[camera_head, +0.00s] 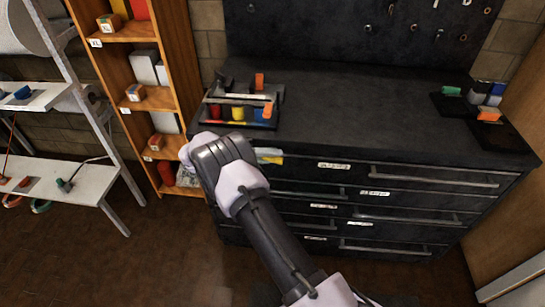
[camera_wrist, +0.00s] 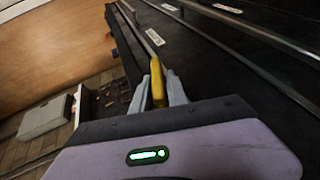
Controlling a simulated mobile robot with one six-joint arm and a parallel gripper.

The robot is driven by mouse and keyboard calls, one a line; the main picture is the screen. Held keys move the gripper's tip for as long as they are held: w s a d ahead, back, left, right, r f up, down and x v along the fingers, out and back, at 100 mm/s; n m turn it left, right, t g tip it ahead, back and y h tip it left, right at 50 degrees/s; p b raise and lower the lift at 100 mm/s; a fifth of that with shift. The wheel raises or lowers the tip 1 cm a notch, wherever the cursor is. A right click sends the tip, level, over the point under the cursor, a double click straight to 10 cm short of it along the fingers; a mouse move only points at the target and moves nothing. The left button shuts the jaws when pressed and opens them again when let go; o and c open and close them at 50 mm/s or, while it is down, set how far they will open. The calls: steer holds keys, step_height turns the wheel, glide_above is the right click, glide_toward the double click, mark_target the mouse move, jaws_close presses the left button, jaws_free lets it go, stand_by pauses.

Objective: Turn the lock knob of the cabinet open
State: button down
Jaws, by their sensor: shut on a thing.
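The dark drawer cabinet (camera_head: 400,205) stands in front of me, with long bar handles and white labels. In the wrist view my gripper (camera_wrist: 160,92) is shut on a narrow yellow piece (camera_wrist: 158,88), which appears to be the lock knob, close to the cabinet's dark front (camera_wrist: 215,75). How far the knob is turned cannot be told.
A rack of coloured items (camera_head: 240,100) and small boxes (camera_head: 487,93) stand on the cabinet top, with bare top between them. An orange shelf (camera_head: 150,100) and a white rack (camera_head: 90,185) are on the left. The floor is clear in front.

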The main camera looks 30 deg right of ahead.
steer(key=shift+f+n+g+h+b, duration=0.2)
steer(key=shift+n+g+h+b, duration=0.1)
steer(key=shift+h+b, duration=0.5)
steer(key=shift+g+h+b, duration=0.3)
steer(key=shift+h+b, duration=0.15)
steer(key=shift+h, duration=0.15)
steer(key=shift+r+n, duration=0.15)
steer(key=shift+n, duration=0.15)
steer(key=c, duration=1.4)
jaws_free()
steer(key=shift+c, duration=0.2)
